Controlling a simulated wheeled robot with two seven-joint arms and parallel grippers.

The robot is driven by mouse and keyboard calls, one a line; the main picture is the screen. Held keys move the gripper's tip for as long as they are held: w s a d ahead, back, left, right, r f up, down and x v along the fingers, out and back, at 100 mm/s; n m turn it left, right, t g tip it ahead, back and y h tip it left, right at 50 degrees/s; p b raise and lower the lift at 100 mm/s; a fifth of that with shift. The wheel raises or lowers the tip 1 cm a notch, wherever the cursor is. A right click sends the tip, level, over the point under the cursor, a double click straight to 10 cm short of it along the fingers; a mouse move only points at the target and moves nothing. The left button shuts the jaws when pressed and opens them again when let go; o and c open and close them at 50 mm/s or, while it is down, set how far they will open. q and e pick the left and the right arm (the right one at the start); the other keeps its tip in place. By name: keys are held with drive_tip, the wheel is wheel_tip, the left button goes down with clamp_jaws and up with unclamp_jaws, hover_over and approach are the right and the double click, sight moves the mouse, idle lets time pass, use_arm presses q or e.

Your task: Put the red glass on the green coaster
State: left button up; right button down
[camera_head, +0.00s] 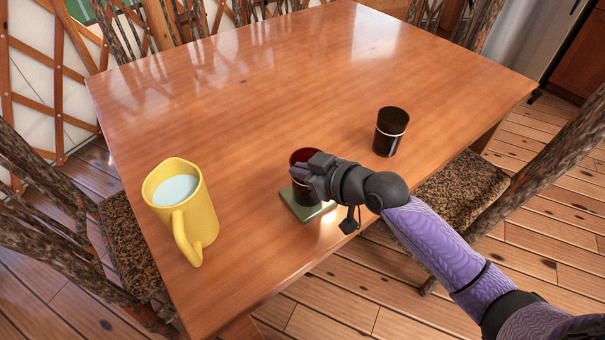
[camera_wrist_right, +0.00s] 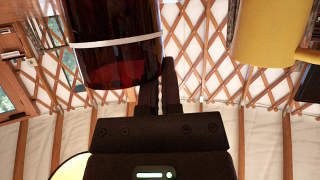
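The red glass (camera_head: 304,156) is at the near middle of the table in the head view, upright over the green coaster (camera_head: 300,212). Whether its base touches the coaster is hard to tell, as my right gripper (camera_head: 312,177) covers part of it. My left gripper is not in view.
A yellow mug (camera_head: 201,214) with pale liquid stands at the left on the wooden table (camera_head: 240,90). A dark cup (camera_head: 390,134) with a light band stands to the right of the glass. The far table is clear. Chairs surround it.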

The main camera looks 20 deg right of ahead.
drive_tip(key=c, duration=1.2)
unclamp_jaws()
drive_tip(key=shift+c, duration=0.2)
drive_tip(key=o, duration=0.4)
